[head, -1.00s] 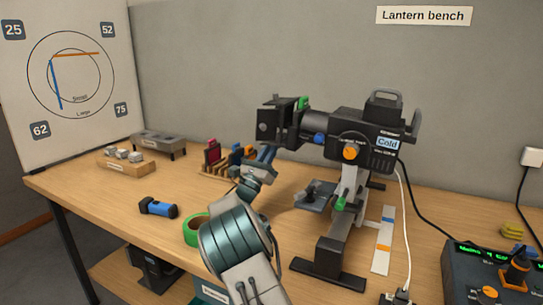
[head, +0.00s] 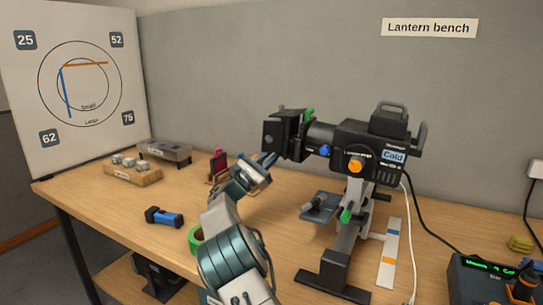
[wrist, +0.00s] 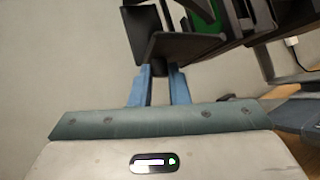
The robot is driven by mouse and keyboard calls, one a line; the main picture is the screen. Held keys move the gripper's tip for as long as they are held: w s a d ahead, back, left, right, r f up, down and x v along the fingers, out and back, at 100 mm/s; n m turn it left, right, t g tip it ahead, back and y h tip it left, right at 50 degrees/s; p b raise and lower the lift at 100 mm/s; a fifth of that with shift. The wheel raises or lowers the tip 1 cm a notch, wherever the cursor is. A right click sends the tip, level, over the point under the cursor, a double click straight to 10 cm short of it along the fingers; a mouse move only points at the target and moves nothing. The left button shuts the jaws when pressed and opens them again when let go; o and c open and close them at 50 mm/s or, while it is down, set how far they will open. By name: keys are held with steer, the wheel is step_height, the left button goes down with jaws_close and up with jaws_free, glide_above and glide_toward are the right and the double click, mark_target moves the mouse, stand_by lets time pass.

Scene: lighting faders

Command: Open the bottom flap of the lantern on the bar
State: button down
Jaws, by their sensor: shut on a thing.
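The black lantern (head: 370,142) sits on its stand on the bench, its front end facing left. Dark flaps (head: 283,132) surround that end. My gripper (head: 270,158) is just below and left of the front end, reaching up from the lower left. In the wrist view its two blue fingers (wrist: 162,85) are shut on the edge of a dark plate, the bottom flap (wrist: 182,46). The fingers hide part of the gripped edge. The flap's exact angle is hard to tell in the head view.
A green tape roll (head: 195,239) and a blue torch (head: 164,217) lie left of my arm. A control desk (head: 480,282) is at the lower right.

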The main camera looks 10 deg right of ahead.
steer(key=shift+r, duration=0.1)
steer(key=c, duration=1.4)
jaws_free()
steer(key=shift+w, duration=0.1)
steer(key=shift+o, duration=0.2)
steer(key=s+a+f, duration=0.1)
steer(key=s+a, duration=0.2)
steer(key=a, duration=0.4)
steer(key=s+a+f, duration=0.1)
steer(key=s+a, duration=0.3)
steer(key=a, duration=0.3)
steer(key=shift+s+a+f, duration=0.2)
steer(key=shift+a+f, duration=0.1)
steer(key=shift+f, duration=0.1)
